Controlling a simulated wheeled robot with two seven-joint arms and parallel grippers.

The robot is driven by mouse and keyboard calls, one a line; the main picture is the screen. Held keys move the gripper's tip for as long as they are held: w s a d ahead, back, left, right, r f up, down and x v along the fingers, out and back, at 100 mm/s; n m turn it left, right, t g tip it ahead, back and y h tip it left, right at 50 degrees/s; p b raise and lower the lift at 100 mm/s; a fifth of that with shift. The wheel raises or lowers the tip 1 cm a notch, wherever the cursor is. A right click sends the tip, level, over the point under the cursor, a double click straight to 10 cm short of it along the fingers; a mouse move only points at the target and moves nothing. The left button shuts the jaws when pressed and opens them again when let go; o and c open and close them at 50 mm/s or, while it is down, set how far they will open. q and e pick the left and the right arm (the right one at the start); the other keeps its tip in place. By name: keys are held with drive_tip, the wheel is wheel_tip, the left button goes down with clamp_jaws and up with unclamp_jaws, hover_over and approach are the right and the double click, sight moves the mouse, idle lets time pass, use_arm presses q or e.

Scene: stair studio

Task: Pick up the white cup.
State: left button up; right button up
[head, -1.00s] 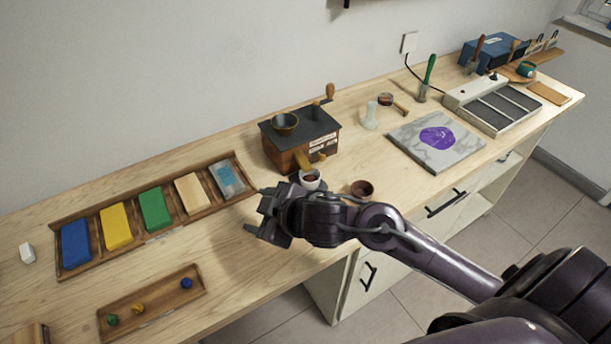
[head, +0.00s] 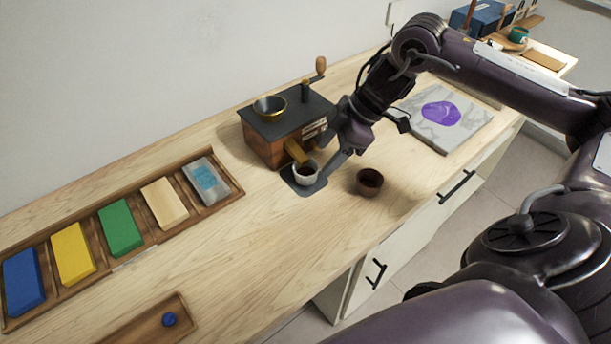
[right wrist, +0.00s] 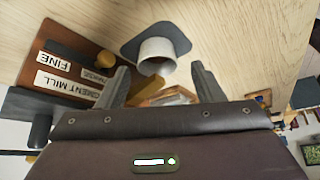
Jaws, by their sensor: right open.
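The white cup (head: 306,175) stands upright on a small dark mat (head: 306,189), under the brass spout of the wooden mill (head: 268,152). Its inside looks dark in the head view. In the right wrist view the cup (right wrist: 157,56) lies ahead, between the lines of the two fingers. My right gripper (head: 324,156) is open and empty, close to the cup on its right side, pointing down and left. In the right wrist view the right gripper (right wrist: 160,67) shows both fingers spread, with nothing clearly held. My left gripper is not in view.
A brown cup (head: 369,181) stands just right of the mat near the table's front edge. A wooden tray (head: 143,249) of coloured blocks lies left. A marble slab (head: 452,136) with a purple patch lies right. Bare table (head: 235,240) lies in front of the mill.

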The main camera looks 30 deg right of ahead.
sight(306, 166)
drive_tip(key=x, duration=0.2)
drive_tip(key=p+x, duration=0.1)
drive_tip(key=x, duration=0.1)
drive_tip(key=w+a+x, duration=0.1)
drive_tip(key=x, duration=0.1)
drive_tip(key=shift+w+a+r+p, duration=0.1)
drive_tip(key=shift+r+p, duration=0.05)
drive_tip(key=shift+p, duration=0.15)
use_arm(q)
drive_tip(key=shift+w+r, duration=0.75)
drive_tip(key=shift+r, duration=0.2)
use_arm(e)
drive_tip(key=c, duration=0.7)
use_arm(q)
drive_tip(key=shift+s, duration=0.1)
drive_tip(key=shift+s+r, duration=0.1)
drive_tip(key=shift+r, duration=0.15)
use_arm(e)
drive_tip(key=shift+r, duration=0.15)
